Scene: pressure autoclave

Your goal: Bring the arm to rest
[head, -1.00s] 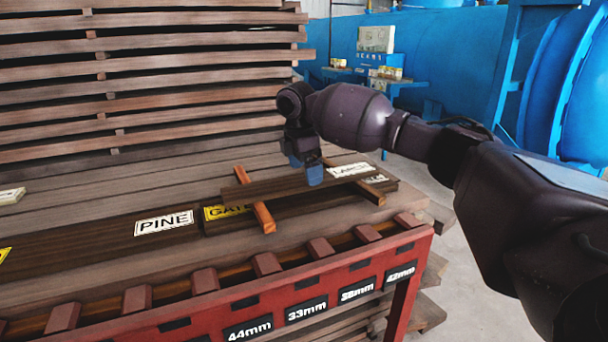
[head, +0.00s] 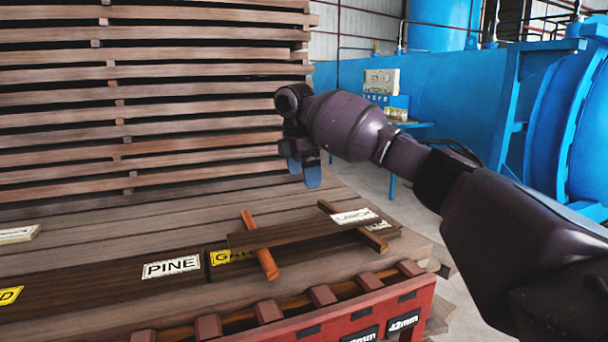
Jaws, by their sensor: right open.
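My right gripper (head: 303,174) hangs at the end of my right arm, which comes in from the right. Its blue-tipped fingers point down, apart and empty. The left stick (head: 260,246) and the right stick (head: 352,226) rest on the boards below. My left gripper is not in view.
A tall stack of planks (head: 150,90) stands behind. A PINE label (head: 171,267) marks a dark board at the left. A red slotted rack (head: 330,322) runs along the front edge. A control box (head: 381,82) and blue vessel (head: 455,85) stand beyond.

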